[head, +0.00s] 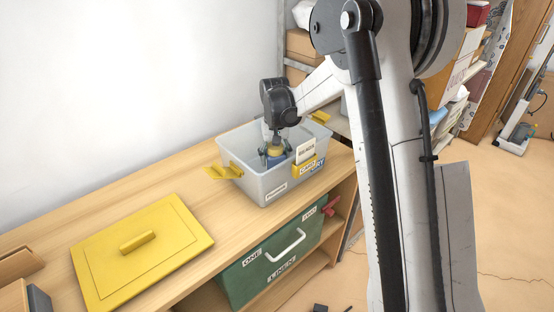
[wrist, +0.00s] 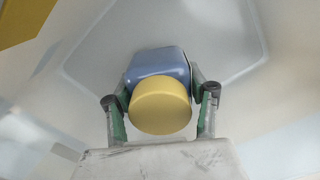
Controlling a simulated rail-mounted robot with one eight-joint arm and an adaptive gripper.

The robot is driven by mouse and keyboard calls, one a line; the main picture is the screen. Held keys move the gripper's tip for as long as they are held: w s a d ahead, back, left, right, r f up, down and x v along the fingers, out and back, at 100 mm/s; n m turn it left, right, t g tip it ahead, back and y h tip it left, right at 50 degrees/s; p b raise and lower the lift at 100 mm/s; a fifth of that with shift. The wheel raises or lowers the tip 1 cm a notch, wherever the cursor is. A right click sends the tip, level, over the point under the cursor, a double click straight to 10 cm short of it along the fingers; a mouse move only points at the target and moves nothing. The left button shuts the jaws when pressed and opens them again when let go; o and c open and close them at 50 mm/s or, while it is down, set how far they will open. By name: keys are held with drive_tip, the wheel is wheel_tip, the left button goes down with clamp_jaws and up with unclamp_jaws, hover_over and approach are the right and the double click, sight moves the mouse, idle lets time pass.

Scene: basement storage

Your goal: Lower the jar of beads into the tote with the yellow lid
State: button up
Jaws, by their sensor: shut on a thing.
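The tote (head: 268,185) is a translucent grey bin with yellow latches, standing open on the wooden bench. Its yellow lid (head: 140,245) lies flat on the bench to the left, apart from the tote. My gripper (head: 274,155) reaches down into the tote from above. It is shut on the jar of beads (wrist: 158,68), which has a blue body and a yellow cap (wrist: 160,106). In the wrist view my gripper (wrist: 160,100) has one finger on each side of the jar. The tote's pale floor shows around it. I cannot tell whether the jar touches the floor.
The wooden bench top (head: 215,175) is bare between lid and tote. A green bin (head: 270,265) sits on the shelf below. Loaded shelving (head: 470,75) stands behind my arm at right.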

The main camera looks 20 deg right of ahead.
drive_tip(key=shift+f+b, duration=0.65)
drive_tip(key=shift+f, duration=0.25)
idle(0.6)
drive_tip(key=o, duration=1.6)
